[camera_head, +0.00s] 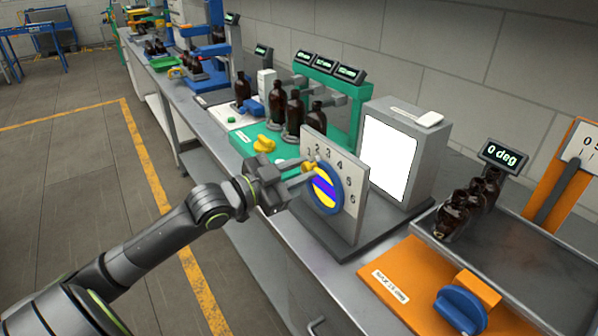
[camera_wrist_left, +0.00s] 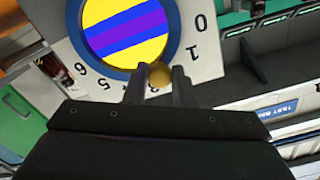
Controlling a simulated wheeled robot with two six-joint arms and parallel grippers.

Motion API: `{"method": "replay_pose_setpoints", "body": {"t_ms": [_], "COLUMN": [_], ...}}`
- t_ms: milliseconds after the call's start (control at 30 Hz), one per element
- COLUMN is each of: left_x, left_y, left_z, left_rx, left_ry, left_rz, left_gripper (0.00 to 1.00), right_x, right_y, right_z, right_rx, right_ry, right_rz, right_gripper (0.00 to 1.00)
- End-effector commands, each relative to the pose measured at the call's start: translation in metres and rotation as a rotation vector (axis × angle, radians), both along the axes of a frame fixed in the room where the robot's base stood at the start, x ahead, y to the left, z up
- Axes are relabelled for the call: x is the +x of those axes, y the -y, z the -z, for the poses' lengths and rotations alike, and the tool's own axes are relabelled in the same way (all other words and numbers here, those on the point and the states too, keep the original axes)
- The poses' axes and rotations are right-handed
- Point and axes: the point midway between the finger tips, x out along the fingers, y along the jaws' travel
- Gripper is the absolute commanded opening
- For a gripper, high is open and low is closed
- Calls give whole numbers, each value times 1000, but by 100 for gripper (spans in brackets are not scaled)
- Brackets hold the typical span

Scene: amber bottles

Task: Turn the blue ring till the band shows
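A blue ring (camera_head: 337,205) sits on an upright pale plate (camera_head: 350,177) printed with numbers; it also shows in the wrist view (camera_wrist_left: 177,30). Inside the ring is a yellow disc with a blue-purple band (camera_head: 324,188) across it. The band runs obliquely in both views. A small gold knob (camera_wrist_left: 159,74) is at the ring's edge. My left gripper (camera_head: 309,168) has its fingers on both sides of the knob, and the knob fills the gap between them. The fingers hide some numbers in the wrist view. My right gripper is not in view.
Behind the plate stands a grey box with a white panel (camera_head: 387,160). Dark bottles (camera_head: 295,112) stand on the green station (camera_head: 250,140) to the left. An orange base with a blue knob (camera_head: 460,308) and a metal tray (camera_head: 520,262) with bottles are to the right.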

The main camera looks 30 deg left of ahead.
Motion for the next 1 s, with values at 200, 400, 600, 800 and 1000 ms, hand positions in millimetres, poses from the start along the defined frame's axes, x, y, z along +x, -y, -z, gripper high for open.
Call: {"method": "replay_pose_setpoints", "body": {"t_ms": [200,400,600,800,1000], "left_x": [0,0,-7,-30,-51], "left_y": [0,0,-4,-12,-22], "left_z": [1,1,0,-1,-4], "left_rx": [-2,-2,0,3,0], "left_ry": [-4,-3,-3,-8,-8], "left_rz": [-1,-1,-5,2,-3], "left_gripper": [44,44,44,44,44], "right_x": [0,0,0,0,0], "right_y": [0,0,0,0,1], "right_z": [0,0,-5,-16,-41], "right_rx": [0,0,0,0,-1], "right_ry": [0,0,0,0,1], "right_rz": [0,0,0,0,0], "right_gripper": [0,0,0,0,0]}}
